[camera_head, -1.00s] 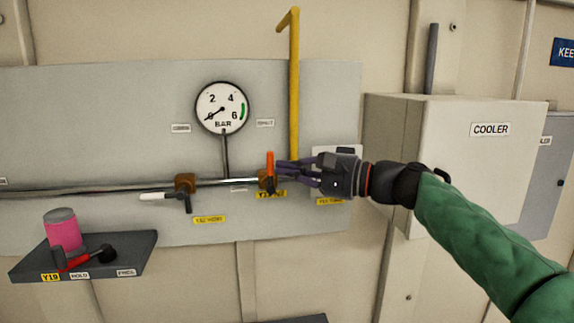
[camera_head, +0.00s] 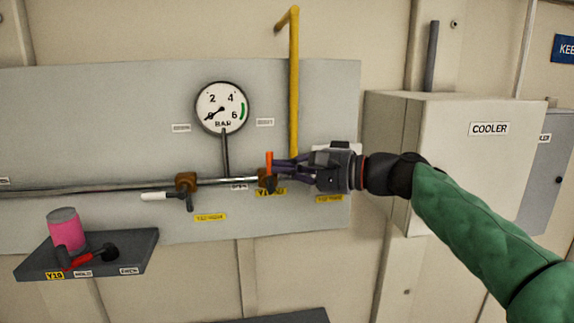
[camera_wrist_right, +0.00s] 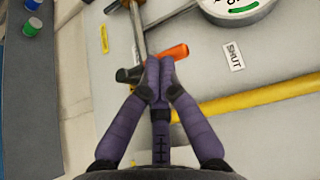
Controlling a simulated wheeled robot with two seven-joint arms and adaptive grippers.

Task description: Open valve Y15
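A valve with an orange handle (camera_head: 269,160) sits on the horizontal pipe, below and right of the round gauge. The handle points up, and its lower part is hidden by my fingers. A yellow label (camera_head: 270,193), partly covered and too blurred to read surely, is below it. My right gripper (camera_head: 275,171) is at this handle. In the right wrist view its purple fingertips (camera_wrist_right: 157,72) are drawn together over the handle. The orange end (camera_wrist_right: 173,52) sticks out on one side and a dark part (camera_wrist_right: 130,75) on the other. My left gripper is out of view.
A second valve with a white handle (camera_head: 155,196) lies along the pipe to the left. A yellow pipe (camera_head: 294,80) rises above the orange valve. The gauge (camera_head: 222,108) reads near zero. A shelf (camera_head: 125,255) holds a pink container (camera_head: 66,232). The cooler box (camera_head: 450,165) stands right.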

